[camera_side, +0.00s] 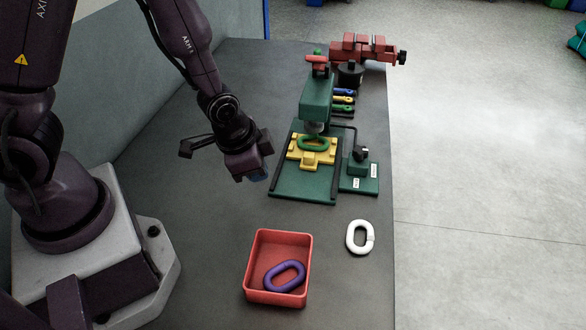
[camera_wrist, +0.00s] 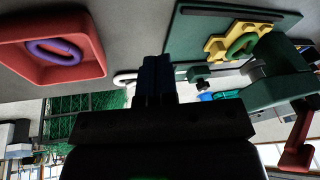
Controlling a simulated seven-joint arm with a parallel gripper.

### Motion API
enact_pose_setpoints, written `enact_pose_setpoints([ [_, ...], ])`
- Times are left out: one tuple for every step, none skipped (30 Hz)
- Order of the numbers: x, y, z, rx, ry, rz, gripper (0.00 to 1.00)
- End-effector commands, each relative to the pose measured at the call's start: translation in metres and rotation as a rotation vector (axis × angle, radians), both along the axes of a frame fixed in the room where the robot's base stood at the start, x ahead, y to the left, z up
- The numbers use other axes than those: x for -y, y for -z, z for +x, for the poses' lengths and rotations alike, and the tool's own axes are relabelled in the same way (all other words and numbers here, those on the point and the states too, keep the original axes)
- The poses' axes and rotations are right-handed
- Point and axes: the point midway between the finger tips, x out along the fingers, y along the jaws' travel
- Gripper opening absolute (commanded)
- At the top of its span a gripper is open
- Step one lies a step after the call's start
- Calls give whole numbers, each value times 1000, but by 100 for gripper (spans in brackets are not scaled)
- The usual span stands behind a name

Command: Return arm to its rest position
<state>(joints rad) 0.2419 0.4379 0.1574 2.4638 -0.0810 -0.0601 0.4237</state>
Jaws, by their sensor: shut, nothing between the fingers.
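My gripper (camera_side: 258,174) hangs above the dark bench, left of the green press and behind the red tray. Its fingers are shut and empty, and they also show at the middle of the wrist view (camera_wrist: 155,78). A purple link (camera_side: 284,276) lies in the red tray (camera_side: 250,262). A green link (camera_side: 314,143) sits on the yellow fixture (camera_side: 297,157) under the head of the green press (camera_side: 316,98). A white link (camera_side: 360,237) lies on the bench near its right edge. None of these touches my gripper.
A red vise (camera_side: 362,48) stands at the far end of the bench. Several coloured-handled tools (camera_side: 343,99) lie behind the press. A small green stand (camera_side: 358,178) is right of the press. The bench (camera_side: 215,215) is clear around and below my gripper.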

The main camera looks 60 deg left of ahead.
Motion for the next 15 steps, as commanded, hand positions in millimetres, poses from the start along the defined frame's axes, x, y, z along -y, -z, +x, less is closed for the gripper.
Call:
enact_pose_setpoints([
  [2,-13,-4,-25,-39,-26,0],
  [3,-21,-8,-45,-63,-41,0],
  [5,-32,-12,-66,-94,-59,0],
  [6,-41,-16,-82,-117,-72,0],
  [6,-50,-19,-94,-139,-84,0],
  [6,-63,-24,-107,-168,-99,0],
  [6,-73,-28,-117,-188,-108,0],
  [6,-84,-32,-123,-209,-118,0],
  [6,-98,-38,-129,-237,-130,0],
  [5,-109,-43,-131,-257,-139,0],
  [4,-120,-48,-131,-275,-145,0],
  [3,-133,-54,-127,-299,-153,0],
  [2,-144,-59,-121,-315,-159,0],
  [0,-154,-65,-113,-330,-164,0],
  [-2,-166,-72,-99,-349,-169,0],
])
